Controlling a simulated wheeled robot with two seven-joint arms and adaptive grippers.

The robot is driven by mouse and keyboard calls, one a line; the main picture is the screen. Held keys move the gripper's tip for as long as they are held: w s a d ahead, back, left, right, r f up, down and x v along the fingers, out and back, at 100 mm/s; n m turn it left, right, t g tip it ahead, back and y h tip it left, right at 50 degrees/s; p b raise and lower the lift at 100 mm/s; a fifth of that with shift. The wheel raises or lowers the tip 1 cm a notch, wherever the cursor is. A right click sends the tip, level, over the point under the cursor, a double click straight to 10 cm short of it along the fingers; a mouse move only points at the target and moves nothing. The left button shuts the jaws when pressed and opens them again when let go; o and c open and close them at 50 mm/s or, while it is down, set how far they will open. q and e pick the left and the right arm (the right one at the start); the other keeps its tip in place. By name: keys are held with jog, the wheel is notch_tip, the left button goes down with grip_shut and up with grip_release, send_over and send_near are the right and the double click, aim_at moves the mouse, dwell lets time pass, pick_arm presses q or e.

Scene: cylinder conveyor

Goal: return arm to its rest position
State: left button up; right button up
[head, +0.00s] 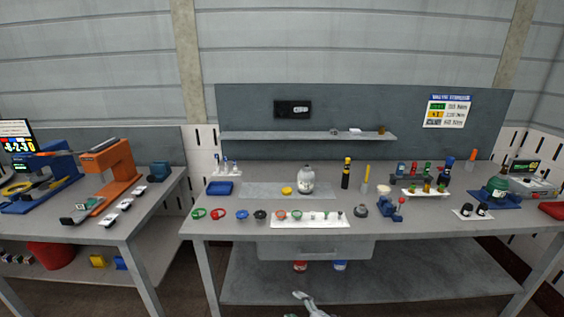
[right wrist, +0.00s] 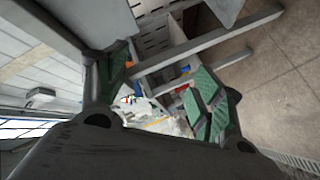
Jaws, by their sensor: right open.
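My right gripper (right wrist: 160,92) shows in the right wrist view with its two green-padded fingers spread wide apart. Nothing is gripped between them; the white and coloured items seen past the fingers are farther off and unclear. In the head view, a small pale grey part of mine (head: 312,304) shows at the bottom middle edge, in front of the workbench (head: 430,220). I cannot tell which arm it belongs to. My left gripper cannot be made out.
The bench holds a white strip of small parts (head: 310,225), a pale round jar (head: 307,180), a blue tray (head: 219,188) and several bottles. A lower shelf (head: 420,280) lies beneath. A second table (head: 120,228) with an orange machine (head: 115,170) stands left. Open floor shows in the right wrist view.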

jog(key=s+d+f+m+g+h, duration=0.1)
jog(key=s+d+f+m+h, duration=0.2)
jog(key=s+d+f, duration=0.35)
jog(key=s+d+f+m+g+h, duration=0.2)
jog(key=s+d+f+m, duration=0.15)
jog(key=s+f, duration=0.6)
jog(key=s+d+f+m+g+h, duration=0.1)
jog(key=s+d+f+m+h, duration=0.35)
jog(key=f, duration=0.55)
jog(key=s+d+f+m+g, duration=0.1)
jog(key=s+d+f+g, duration=0.1)
jog(key=s, duration=0.9)
jog(key=s+d+f+m+g, duration=0.2)
jog(key=s+f, duration=0.3)
jog(key=s, duration=0.6)
jog(key=s+d+f+m+g, duration=0.2)
jog(key=s+f+g, duration=0.1)
jog(key=s, duration=0.8)
jog(key=shift+s+d+f+h, duration=0.15)
jog(key=shift+s+h, duration=0.05)
jog(key=shift+h, duration=0.25)
